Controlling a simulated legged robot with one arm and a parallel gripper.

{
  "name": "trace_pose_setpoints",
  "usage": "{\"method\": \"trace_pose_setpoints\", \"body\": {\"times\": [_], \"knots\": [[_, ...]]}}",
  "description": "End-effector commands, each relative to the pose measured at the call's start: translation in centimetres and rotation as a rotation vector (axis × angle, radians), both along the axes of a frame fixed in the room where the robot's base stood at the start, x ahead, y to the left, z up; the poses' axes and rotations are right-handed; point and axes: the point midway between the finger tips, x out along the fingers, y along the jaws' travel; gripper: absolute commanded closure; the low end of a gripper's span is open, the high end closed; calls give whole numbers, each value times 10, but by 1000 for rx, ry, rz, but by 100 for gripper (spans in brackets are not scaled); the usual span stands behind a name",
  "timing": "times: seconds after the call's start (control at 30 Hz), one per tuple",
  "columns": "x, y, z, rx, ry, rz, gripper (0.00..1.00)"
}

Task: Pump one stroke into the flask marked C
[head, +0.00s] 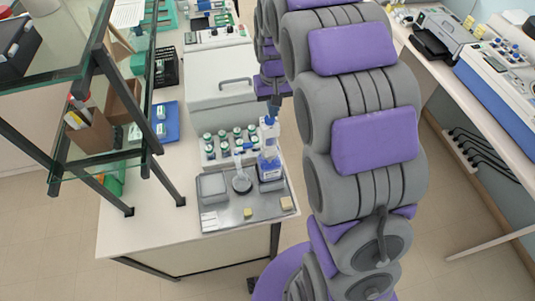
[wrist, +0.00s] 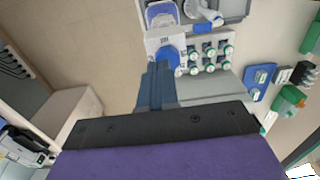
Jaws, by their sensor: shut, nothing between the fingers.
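A dispenser bottle with a blue pump top (head: 270,150) stands upright at the back right of a grey tray (head: 225,222). A small clear flask (head: 242,180) stands to its left on the tray; I cannot read any mark on it. My gripper (head: 273,106) is shut and empty, close above the dispenser's top; I cannot tell whether it touches. In the wrist view, the shut blue-grey fingers (wrist: 158,80) point toward a round blue part (wrist: 166,58), apparently the dispenser's top. The lower wrist view is blocked by my own gripper body.
A rack of green-capped vials (head: 230,143) stands behind the tray. A grey lidded box (head: 220,80) is farther back. A glass-shelved frame (head: 150,110) rises at the left.

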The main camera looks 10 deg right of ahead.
Motion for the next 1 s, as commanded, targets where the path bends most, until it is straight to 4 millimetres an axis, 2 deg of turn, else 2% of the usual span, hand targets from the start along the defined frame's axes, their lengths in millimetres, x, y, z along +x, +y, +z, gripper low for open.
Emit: {"method": "trace_pose_setpoints", "body": {"times": [0.3, 0.7, 1.0], "knots": [[0, 8, -11, -6, -1, 1, 100], [0, 1, -24, 0, 1, 1, 100], [0, 5, -33, -3, 3, 1, 100]]}}
